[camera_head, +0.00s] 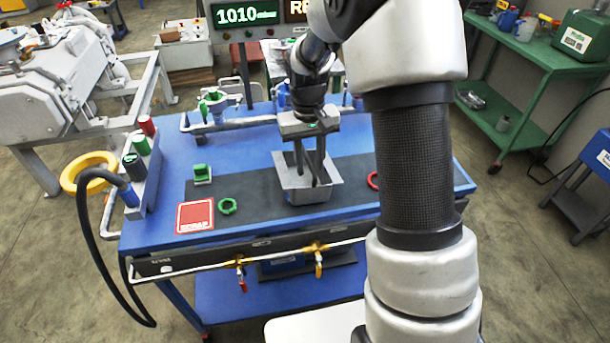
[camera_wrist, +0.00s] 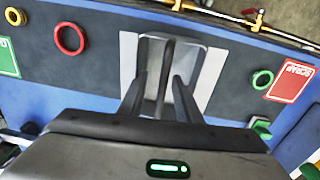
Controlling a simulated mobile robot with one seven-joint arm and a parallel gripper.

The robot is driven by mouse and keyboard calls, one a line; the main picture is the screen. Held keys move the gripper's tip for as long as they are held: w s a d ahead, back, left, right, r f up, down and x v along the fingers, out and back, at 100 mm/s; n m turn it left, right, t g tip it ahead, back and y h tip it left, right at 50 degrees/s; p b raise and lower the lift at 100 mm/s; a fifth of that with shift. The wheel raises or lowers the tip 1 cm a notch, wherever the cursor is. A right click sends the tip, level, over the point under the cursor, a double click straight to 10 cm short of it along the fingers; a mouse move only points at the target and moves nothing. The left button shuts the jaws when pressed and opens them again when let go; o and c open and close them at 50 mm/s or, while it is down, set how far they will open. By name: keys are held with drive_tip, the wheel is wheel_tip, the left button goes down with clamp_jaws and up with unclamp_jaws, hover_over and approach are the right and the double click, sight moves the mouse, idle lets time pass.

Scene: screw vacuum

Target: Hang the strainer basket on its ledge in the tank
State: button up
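A grey tapered metal container (camera_head: 297,191) with an open top stands on the dark mat in the head view. It also shows in the wrist view (camera_wrist: 205,62), between two pale side strips. I cannot tell whether it is the strainer basket or the tank, and no separate ledge can be made out. My gripper (camera_head: 312,178) points down over the container, its fingers reaching into or in front of the opening. In the wrist view my gripper (camera_wrist: 160,82) has its fingers apart, with a dark upright bar (camera_wrist: 168,62) between them. Gaps show beside the bar.
A blue table (camera_head: 160,200) carries the dark mat (camera_head: 255,175). A red scrap card (camera_head: 195,216), a green ring (camera_head: 227,206), a green block (camera_head: 202,174) and a red ring (camera_head: 373,180) lie around the container. Pipes and yellow valves (camera_head: 318,262) run along the front edge.

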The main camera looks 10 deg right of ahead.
sight(310, 183)
wheel_tip(310, 183, down, 4)
drive_tip(key=shift+w+r, duration=0.15)
clamp_jaws()
drive_tip(key=shift+r, duration=0.1)
